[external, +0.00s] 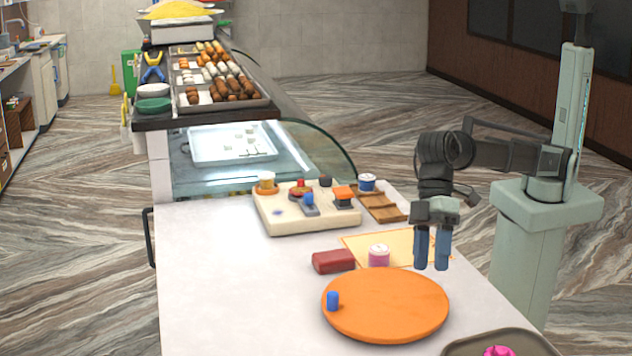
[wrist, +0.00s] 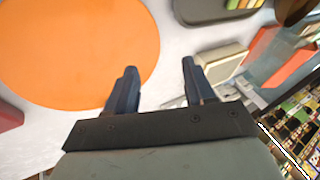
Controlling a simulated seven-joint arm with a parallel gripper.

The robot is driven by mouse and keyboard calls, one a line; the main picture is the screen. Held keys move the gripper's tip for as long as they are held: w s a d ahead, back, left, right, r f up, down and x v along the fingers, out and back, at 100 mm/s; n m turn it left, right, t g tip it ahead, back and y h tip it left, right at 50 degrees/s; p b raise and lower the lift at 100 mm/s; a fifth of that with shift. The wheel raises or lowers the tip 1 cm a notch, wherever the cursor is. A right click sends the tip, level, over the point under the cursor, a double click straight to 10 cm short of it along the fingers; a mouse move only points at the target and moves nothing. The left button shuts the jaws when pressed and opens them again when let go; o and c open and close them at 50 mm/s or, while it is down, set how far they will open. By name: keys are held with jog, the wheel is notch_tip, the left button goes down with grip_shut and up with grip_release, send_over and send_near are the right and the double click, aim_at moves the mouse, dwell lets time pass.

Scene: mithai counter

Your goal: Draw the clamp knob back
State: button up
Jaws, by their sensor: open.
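A cream board (external: 285,225) on the counter carries several small fittings. One is a blue knob (external: 308,199) on a grey slide-like block (external: 311,210), which may be the clamp knob; I cannot tell for certain. A red knob (external: 301,184), a dark knob (external: 325,181) and an orange-topped block (external: 343,193) stand near it. My gripper (external: 432,266) is open and empty, pointing down above the counter, well right of the board and nearer the camera. In the wrist view my gripper (wrist: 159,66) has its fingers apart with nothing between them; the board's fittings are not recognisable there.
An orange disc (external: 390,305) with a blue peg (external: 333,301) lies in front; the disc also shows in the wrist view (wrist: 75,50). A red block (external: 333,261), pink-and-white jar (external: 379,256), wooden rack (external: 382,206) and tray (external: 460,350) are nearby. The counter's left side is clear.

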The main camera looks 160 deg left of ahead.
jog(key=s+d+r+g, duration=0.1)
jog(key=s+d, duration=0.2)
jog(key=s, duration=0.4)
jog(key=s+d+r+m+g, duration=0.1)
jog(key=s+d, duration=0.2)
jog(key=s, duration=0.5)
jog(key=s+d+r+g, duration=0.1)
jog(key=s+d, duration=0.2)
jog(key=s, duration=0.4)
notch_tip(320, 180, up, 4)
jog(key=m+g+y, duration=0.1)
jog(key=g+y, duration=0.2)
send_over(308, 194)
notch_tip(308, 194, down, 13)
jog(key=shift+s+a+r, duration=0.1)
jog(key=shift+c, duration=0.3)
grip_shut()
